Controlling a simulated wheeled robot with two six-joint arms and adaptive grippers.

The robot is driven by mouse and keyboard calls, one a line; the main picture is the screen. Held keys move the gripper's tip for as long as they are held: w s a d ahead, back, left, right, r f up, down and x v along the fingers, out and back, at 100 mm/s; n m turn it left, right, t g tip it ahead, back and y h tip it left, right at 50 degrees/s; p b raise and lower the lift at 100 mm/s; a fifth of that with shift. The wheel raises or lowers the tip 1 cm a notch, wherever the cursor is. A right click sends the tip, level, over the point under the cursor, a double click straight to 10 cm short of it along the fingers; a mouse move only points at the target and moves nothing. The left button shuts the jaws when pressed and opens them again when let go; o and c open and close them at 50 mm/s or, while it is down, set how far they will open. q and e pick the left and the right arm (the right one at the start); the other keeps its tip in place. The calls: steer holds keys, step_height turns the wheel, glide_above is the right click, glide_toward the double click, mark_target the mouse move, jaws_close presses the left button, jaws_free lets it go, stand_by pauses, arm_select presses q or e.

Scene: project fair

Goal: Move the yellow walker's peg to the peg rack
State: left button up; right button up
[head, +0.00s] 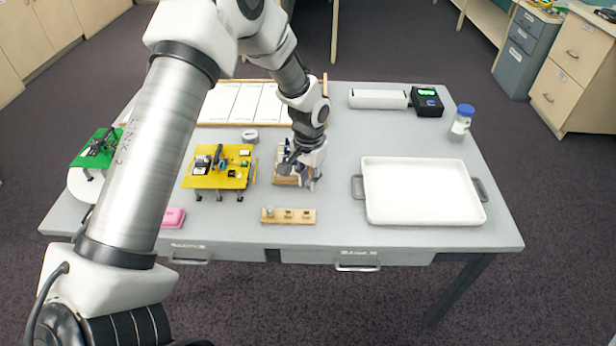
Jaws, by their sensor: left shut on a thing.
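The yellow walker (233,181), a flat yellow board on short dark legs with small parts on top, stands left of centre on the table. My left gripper (303,172) is just right of it, low over a pale wooden piece (284,181). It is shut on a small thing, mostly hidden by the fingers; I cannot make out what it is. The peg rack (297,220), a light wooden strip, lies nearer the front edge, below the gripper in the picture. A small pale peg stands at its left end, with two brown spots to the right. My right gripper is out of view.
A white tray (421,217) with grey handles fills the right side. A green walker (88,161) and a pink block (173,218) are left, near my arm. A blue-capped jar (461,122) and a black device (425,101) stand at the back right.

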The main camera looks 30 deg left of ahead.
arm_select(q)
steer(key=shift+s+f, duration=0.25)
steer(key=shift+s, duration=0.1)
steer(key=shift+a+f, duration=0.15)
steer(key=shift+f, duration=0.15)
steer(key=b, duration=0.5)
glide_above(306, 217)
steer(key=f, duration=0.5)
steer(key=shift+w+a+f, duration=0.2)
steer(key=shift+w+a, duration=0.05)
steer(key=shift+w, duration=0.15)
steer(key=shift+f, duration=0.9)
steer(key=shift+r, duration=0.1)
steer(key=shift+p, duration=0.3)
steer(key=shift+f, duration=0.65)
steer(key=shift+f, duration=0.35)
